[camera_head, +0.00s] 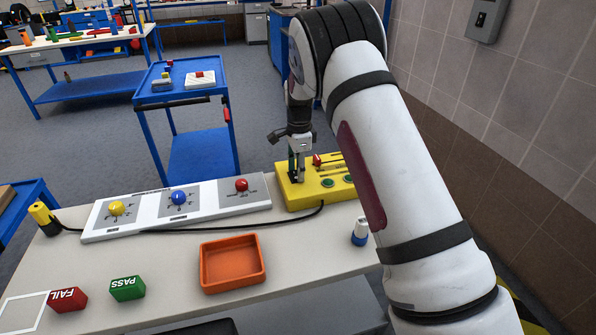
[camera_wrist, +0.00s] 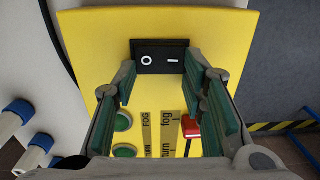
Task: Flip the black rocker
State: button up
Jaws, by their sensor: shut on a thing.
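The black rocker (camera_wrist: 158,57) is at the far end of the yellow box (camera_wrist: 100,28) in the wrist view. It bears the marks O on the left and I on the right. My gripper (camera_wrist: 160,70) has its two green-padded fingers spread to about the rocker's width, one tip at each side edge, shut on the rocker. In the head view my gripper (camera_head: 297,172) points straight down onto the left end of the yellow box (camera_head: 303,197). The rocker is hidden there behind my fingers.
The box also carries green buttons (camera_wrist: 123,121) and a red slider knob (camera_wrist: 192,127). Left of it is a white panel (camera_head: 150,211) with yellow, blue and red knobs. An orange tray (camera_head: 233,284), a red FAIL block (camera_head: 67,300) and a green PASS block (camera_head: 127,289) sit nearer.

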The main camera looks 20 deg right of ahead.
dwell(0.3)
jog(key=o, duration=1.2)
jog(key=shift+w, duration=0.1)
jog(key=shift+c, duration=0.2)
notch_tip(320, 180, up, 12)
